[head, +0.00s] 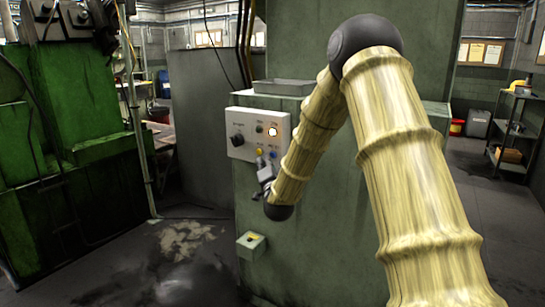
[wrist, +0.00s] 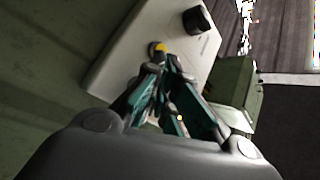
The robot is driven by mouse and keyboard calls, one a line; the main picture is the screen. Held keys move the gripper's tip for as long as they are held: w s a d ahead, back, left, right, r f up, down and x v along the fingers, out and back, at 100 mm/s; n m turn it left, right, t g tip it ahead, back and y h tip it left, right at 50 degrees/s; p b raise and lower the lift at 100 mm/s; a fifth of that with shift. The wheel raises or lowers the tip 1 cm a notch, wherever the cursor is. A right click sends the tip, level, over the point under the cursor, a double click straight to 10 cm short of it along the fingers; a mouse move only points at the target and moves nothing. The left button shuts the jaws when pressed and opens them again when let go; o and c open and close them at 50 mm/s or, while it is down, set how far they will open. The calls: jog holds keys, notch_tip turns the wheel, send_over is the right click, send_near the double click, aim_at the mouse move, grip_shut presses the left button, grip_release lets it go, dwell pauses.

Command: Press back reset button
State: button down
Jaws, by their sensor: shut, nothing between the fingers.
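A white control panel (head: 245,150) is fixed to the side of the green machine. I cannot read which is the back reset button. My gripper (head: 262,164) is shut and empty, at the lower edge of the panel. In the wrist view, its fingertips (wrist: 163,65) are close to the yellow button (wrist: 158,48); contact cannot be told. The black knob (wrist: 198,20) lies beyond, and the fingers hide part of the panel (wrist: 128,55).
A grey tray (head: 284,87) lies on the machine's ledge. A bright green machine (head: 75,110) stands at left. The floor (head: 185,265) between them is open.

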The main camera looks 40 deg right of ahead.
jog(key=shift+w+d, duration=0.1)
jog(key=shift+d, duration=0.25)
jog(key=shift+w+d, duration=0.15)
jog(key=shift+d, duration=0.2)
dwell(0.9)
jog(key=shift+a, duration=0.1)
jog(key=shift+s+a, duration=0.35)
jog(key=shift+a, duration=0.35)
dwell(0.3)
jog(key=a, duration=0.1)
jog(key=s+a, duration=0.1)
jog(key=a, duration=0.1)
jog(key=s+a, duration=0.1)
jog(key=shift+a+b, duration=0.3)
jog(key=shift+b, duration=0.05)
dwell(0.8)
